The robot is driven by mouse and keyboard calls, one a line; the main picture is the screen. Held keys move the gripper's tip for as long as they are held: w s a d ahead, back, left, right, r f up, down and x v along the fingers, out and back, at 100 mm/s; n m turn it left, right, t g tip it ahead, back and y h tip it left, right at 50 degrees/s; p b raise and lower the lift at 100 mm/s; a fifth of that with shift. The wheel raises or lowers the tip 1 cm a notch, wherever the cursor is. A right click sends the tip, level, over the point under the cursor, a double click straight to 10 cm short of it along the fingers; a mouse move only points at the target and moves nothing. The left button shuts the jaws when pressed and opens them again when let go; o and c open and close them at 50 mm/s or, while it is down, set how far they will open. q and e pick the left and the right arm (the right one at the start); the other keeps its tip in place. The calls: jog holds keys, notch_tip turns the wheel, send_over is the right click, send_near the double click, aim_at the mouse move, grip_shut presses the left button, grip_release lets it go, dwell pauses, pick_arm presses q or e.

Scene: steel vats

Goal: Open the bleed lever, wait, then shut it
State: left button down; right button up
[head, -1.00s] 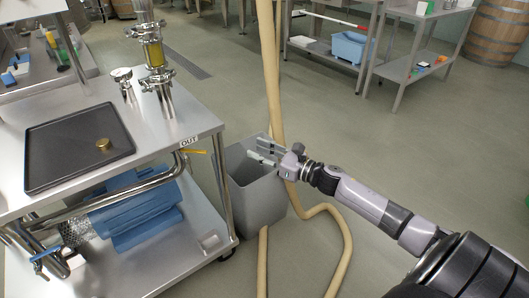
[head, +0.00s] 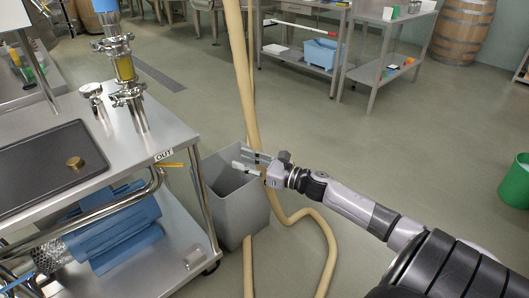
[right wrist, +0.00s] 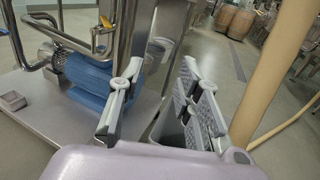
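A small yellow lever (head: 172,165) sticks out level to the right from the pipe end under the cart's OUT label (head: 163,155). I take it to be the bleed lever. A yellow part also shows at the pipe in the right wrist view (right wrist: 106,22). My right gripper (head: 243,160) is open and empty. It is over the grey bin, to the right of the lever and apart from it. Its two fingers stand wide apart in the right wrist view (right wrist: 155,100). My left gripper is not in view.
The steel cart (head: 185,135) carries a black tray (head: 40,165) with a brass piece (head: 74,162). A grey bin (head: 235,210) stands beside the cart. A beige hose (head: 240,70) hangs down behind my right gripper and loops on the floor. Open floor lies to the right.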

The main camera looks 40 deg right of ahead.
jog(key=v, duration=1)
jog(key=shift+s+d, duration=0.2)
jog(key=shift+s, duration=0.15)
jog(key=shift+c, duration=0.4)
